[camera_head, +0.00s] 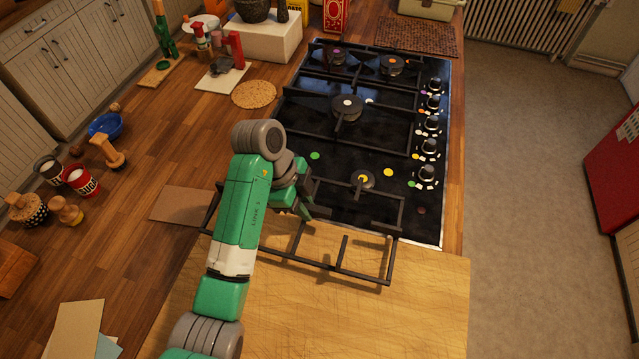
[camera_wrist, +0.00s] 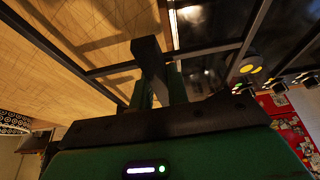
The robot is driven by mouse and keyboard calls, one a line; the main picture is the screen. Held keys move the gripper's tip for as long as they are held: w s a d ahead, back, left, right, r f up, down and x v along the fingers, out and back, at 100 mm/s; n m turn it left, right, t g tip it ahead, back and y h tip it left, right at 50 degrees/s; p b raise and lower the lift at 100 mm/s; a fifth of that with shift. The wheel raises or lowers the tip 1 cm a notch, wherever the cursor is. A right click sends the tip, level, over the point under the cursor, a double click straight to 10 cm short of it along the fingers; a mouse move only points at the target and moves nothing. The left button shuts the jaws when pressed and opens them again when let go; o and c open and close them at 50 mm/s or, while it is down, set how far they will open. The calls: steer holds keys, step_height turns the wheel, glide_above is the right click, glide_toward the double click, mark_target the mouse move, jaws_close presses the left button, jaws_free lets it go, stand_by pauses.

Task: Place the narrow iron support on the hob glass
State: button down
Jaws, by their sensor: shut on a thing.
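The narrow iron support (camera_head: 333,267) is a dark open frame of bars. My gripper (camera_head: 303,211) is shut on one of its bars near the left-middle and holds it across the hob's near edge. Part of the support is over the hob glass (camera_head: 335,178), and part is over the pale wooden board. In the wrist view my gripper (camera_wrist: 163,75) has its fingers on a bar, with the support's bars (camera_wrist: 112,69) around them. My arm hides part of the support's left side. I cannot tell whether it touches the surface.
Other iron supports (camera_head: 345,94) stand on the hob's far part. A small burner with a yellow dot (camera_head: 362,179) is near the support, and several knobs (camera_head: 430,148) line the right edge. The pale wooden board (camera_head: 370,315) is otherwise clear. Mugs (camera_head: 80,180) stand at left.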

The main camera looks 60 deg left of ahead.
mark_target(316, 188)
steer(key=w+a+b, duration=0.1)
steer(key=a+b, duration=0.1)
steer(key=w+a+f+b, duration=0.1)
steer(key=w+b, duration=0.1)
steer(key=w+a+b, duration=0.2)
steer(key=b, duration=0.1)
steer(key=shift+a+f, duration=0.3)
steer(key=w+a+b, duration=0.2)
steer(key=a, duration=0.1)
steer(key=w+a+b, duration=0.2)
steer(key=w+a, duration=0.1)
steer(key=shift+w+a+r, duration=0.15)
steer(key=shift+w+r, duration=0.05)
steer(key=shift+w, duration=0.05)
steer(key=shift+f+b, duration=0.75)
steer(key=shift+f, duration=1.05)
steer(key=shift+f, duration=0.1)
steer(key=c, duration=1.7)
jaws_free()
steer(key=shift+f, duration=0.1)
steer(key=o, duration=0.3)
steer(key=shift+o, duration=0.2)
